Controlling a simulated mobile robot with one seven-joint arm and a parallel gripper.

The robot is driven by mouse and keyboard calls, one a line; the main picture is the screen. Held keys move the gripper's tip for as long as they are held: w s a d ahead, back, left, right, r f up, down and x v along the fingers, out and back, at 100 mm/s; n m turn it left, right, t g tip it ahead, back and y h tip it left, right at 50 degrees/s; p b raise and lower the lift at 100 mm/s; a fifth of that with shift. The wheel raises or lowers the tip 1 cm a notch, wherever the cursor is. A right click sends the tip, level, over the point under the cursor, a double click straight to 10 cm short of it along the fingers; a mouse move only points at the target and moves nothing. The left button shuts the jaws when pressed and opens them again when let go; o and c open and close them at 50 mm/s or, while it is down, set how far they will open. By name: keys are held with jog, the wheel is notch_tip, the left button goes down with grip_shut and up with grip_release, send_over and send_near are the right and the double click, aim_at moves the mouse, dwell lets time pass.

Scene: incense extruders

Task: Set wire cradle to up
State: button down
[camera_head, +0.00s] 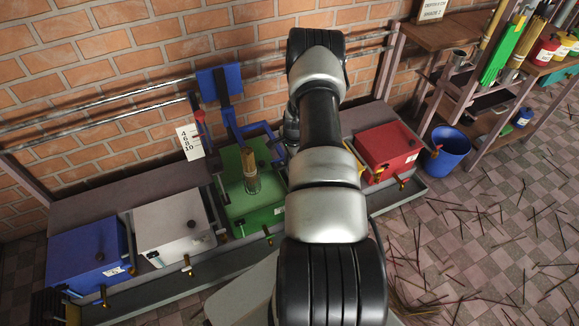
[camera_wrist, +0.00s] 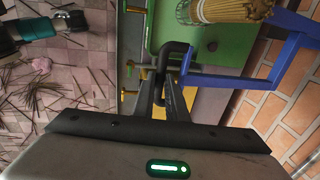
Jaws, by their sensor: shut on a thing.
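The wire cradle looks to be the blue frame (camera_head: 232,124) on the wall rail, with bent blue arms beside the green box. In the wrist view, its blue bars (camera_wrist: 232,82) cross the right side, with a bent black grip (camera_wrist: 172,48) at their left end. My gripper (camera_wrist: 161,82) is shut on this black grip. In the head view my arm hides the gripper and the grip. The green box (camera_head: 265,212) lies below, with a glass of brown sticks (camera_head: 251,180) on it.
A blue box (camera_head: 85,255) and a white box (camera_head: 165,215) stand left; a red box (camera_head: 385,148) stands right, each with small taps in front. A blue bucket (camera_head: 446,150) and loaded shelves are further right. Loose sticks litter the tiled floor (camera_head: 480,235).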

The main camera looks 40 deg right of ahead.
jog(key=shift+r+p, duration=0.35)
jog(key=shift+r, duration=1.15)
jog(key=c, duration=1.8)
grip_release()
jog(key=shift+o, duration=0.2)
jog(key=shift+f, duration=0.1)
jog(key=s+r+p, duration=0.2)
jog(key=s+r, duration=0.1)
jog(key=r, duration=1.4)
jog(key=shift+s+a+p, duration=0.15)
jog(key=shift+a+p, duration=0.15)
jog(key=shift+a, duration=0.05)
